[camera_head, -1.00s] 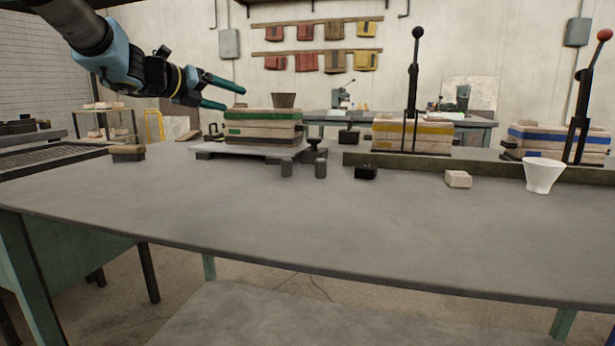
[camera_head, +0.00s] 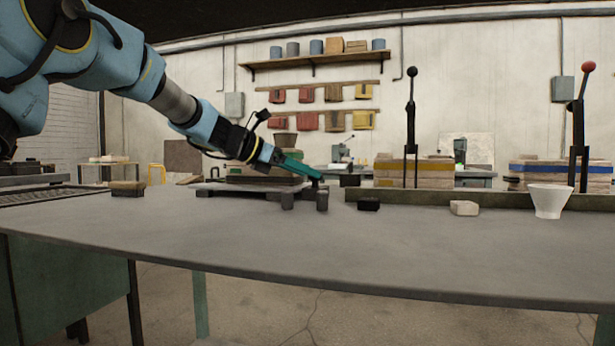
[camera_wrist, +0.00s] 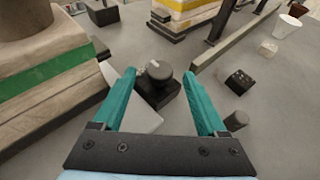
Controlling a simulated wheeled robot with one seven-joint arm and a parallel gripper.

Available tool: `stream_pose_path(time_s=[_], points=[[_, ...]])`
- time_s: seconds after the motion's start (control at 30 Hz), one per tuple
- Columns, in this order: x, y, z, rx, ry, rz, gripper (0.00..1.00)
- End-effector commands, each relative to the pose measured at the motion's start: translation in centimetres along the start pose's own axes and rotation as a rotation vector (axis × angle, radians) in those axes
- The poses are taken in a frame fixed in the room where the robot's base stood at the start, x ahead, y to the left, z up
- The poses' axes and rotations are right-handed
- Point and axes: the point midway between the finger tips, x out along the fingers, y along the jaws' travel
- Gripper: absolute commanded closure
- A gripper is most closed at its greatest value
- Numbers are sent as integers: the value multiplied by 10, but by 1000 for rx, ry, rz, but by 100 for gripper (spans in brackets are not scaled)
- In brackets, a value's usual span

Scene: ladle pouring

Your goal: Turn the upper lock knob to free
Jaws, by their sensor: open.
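A dark round lock knob (camera_wrist: 159,70) with a short pale mark on top sits on a dark block beside the green-striped mould stack (camera_wrist: 55,80). I cannot tell from the views whether the mark stands at free or locked. My gripper (camera_wrist: 159,76) has its two teal fingers apart, one on each side of the knob in the wrist view. Contact with the knob cannot be made out. In the head view my gripper (camera_head: 317,174) reaches down from the upper left to the knob area, and its fingers hide part of the mould stack (camera_head: 250,180).
Short dark posts (camera_head: 322,200) stand just in front of the plate. A small black block (camera_head: 369,204), a pale block (camera_head: 464,208) and a white cup (camera_head: 549,201) are to the right. Tall levers (camera_head: 411,125) rise beside the other stacks. The front of the table is clear.

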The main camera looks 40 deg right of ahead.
Motion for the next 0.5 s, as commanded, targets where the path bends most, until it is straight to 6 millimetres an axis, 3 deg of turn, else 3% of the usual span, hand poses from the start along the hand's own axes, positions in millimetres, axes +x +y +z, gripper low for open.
stream_pose_path(time_s=[0.2, 0.5], points=[[16, 0, 0, 1, 0, 0, 25], [17, 0, 0, 0, 0, 1, 27]])
